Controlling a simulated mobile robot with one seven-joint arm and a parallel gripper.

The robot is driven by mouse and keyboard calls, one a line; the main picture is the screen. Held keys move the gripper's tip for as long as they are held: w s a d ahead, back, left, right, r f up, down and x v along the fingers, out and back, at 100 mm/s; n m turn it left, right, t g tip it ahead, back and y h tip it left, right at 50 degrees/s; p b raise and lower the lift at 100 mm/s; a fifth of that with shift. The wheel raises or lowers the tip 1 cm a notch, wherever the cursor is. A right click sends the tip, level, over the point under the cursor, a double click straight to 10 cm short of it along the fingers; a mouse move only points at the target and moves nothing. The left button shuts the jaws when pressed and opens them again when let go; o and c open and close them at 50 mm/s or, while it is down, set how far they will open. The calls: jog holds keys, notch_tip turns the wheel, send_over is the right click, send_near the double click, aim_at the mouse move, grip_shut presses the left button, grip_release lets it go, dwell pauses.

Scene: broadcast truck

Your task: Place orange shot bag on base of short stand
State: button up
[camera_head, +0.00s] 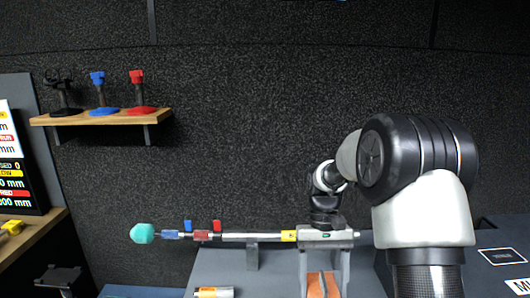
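My gripper (324,284) points down at the lower middle, with its two grey fingers apart and the tips cut off by the frame's bottom edge. An orange thing (322,285), likely the shot bag, shows between the fingers and nearly fills the gap. I cannot tell whether the fingers press on it or it lies below them. The short stand cannot be made out for certain. A grey upright (252,257) shows left of my gripper, and its foot is not clear.
A horizontal rod (252,237) with a teal tip (142,233) lies left of my gripper at wrist height. A wooden shelf (85,118) holds black, blue and red stands. A white-and-orange cylinder (214,292) lies on the grey surface (215,265). A dark wall closes the back.

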aim_at(317, 288)
jog(key=r+p, duration=0.1)
jog(key=p, duration=0.1)
jog(key=r+p, duration=0.2)
jog(key=s+r+p, duration=0.1)
jog(key=r+p, duration=0.2)
jog(key=p, duration=0.2)
jog(key=shift+s+p, duration=0.3)
